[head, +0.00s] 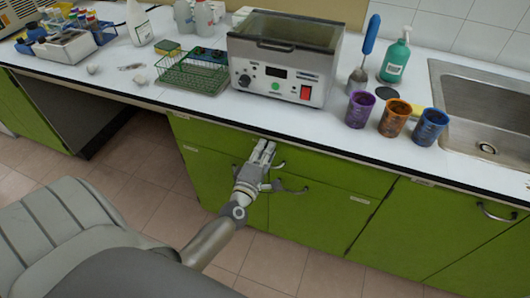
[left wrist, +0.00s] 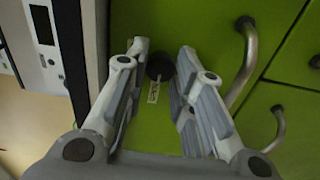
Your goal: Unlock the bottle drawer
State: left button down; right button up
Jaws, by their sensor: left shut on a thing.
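The green drawer front (head: 215,136) lies under the counter edge, left of the middle in the head view. My left gripper (head: 265,150) is up against it, just below the counter. In the left wrist view a dark round lock knob (left wrist: 160,67) sits on the green front, between the fingertips of my left gripper (left wrist: 161,65). The fingers are shut on this knob. A small white label (left wrist: 154,92) is beside it. In the head view my gripper hides the knob. I cannot tell how far the knob is turned. My right gripper is out of view.
Curved metal handles (left wrist: 245,60) stick out close beside my left gripper. The counter (head: 200,108) overhangs the drawers and holds a heating bath (head: 285,60), a green rack (head: 190,75) and several coloured cups (head: 360,109). The floor (head: 150,170) in front is clear.

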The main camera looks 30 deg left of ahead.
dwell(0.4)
pick_arm(q)
jog(key=c, duration=1.2)
grip_release()
jog(key=shift+c, duration=0.2)
jog(key=v, duration=1.2)
jog(key=shift+f, duration=0.1)
